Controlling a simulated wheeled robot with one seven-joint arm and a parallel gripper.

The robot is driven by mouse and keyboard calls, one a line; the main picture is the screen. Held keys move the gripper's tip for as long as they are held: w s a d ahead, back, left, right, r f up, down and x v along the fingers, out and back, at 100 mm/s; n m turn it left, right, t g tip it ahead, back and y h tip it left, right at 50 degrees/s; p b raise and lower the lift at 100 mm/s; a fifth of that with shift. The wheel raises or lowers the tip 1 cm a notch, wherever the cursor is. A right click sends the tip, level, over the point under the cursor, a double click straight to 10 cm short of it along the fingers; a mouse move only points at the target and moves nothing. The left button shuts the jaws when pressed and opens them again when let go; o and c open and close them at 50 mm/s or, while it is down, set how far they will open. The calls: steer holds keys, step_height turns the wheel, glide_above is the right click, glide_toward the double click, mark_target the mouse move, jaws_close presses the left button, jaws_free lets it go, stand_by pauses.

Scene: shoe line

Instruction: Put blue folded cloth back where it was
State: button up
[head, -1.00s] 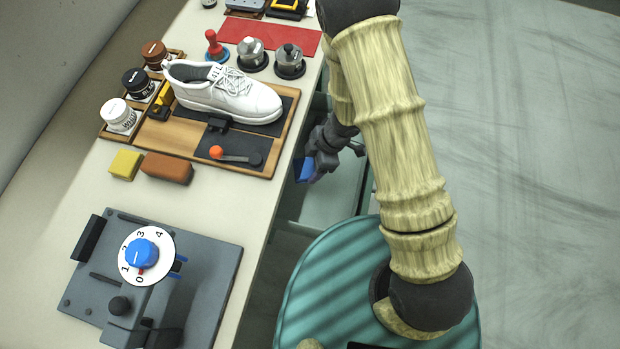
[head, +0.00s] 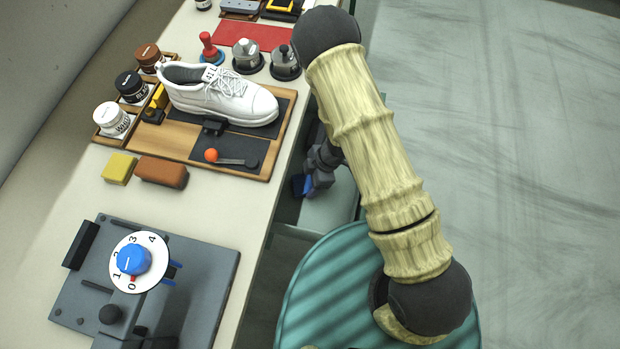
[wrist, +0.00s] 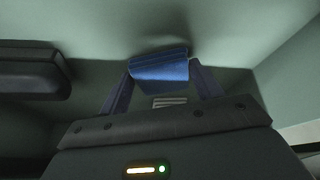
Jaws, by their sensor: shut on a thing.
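The blue folded cloth (wrist: 160,68) is between the fingertips of my gripper (wrist: 160,84) in the wrist view. My gripper is shut on it. In the head view my gripper (head: 308,184) is low beside the right edge of the table, below the tabletop, and a small part of the blue cloth (head: 297,185) shows at its tip. Pale green-grey walls surround the cloth in the wrist view. I cannot tell whether the cloth touches the surface beyond it.
The white table (head: 215,215) holds a white shoe (head: 222,95) on a wooden board, a yellow block (head: 119,168), a brown block (head: 162,172) and a grey device with a blue dial (head: 133,260). A dark bar (wrist: 32,72) juts out at left in the wrist view.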

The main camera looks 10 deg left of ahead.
steer(key=shift+f, duration=0.1)
steer(key=o, duration=0.9)
steer(key=shift+w+d+r, duration=0.1)
steer(key=shift+r, duration=0.45)
steer(key=p+v, duration=0.2)
steer(key=v, duration=0.9)
steer(key=shift+d+r+p, duration=0.1)
steer(key=shift+p, duration=0.3)
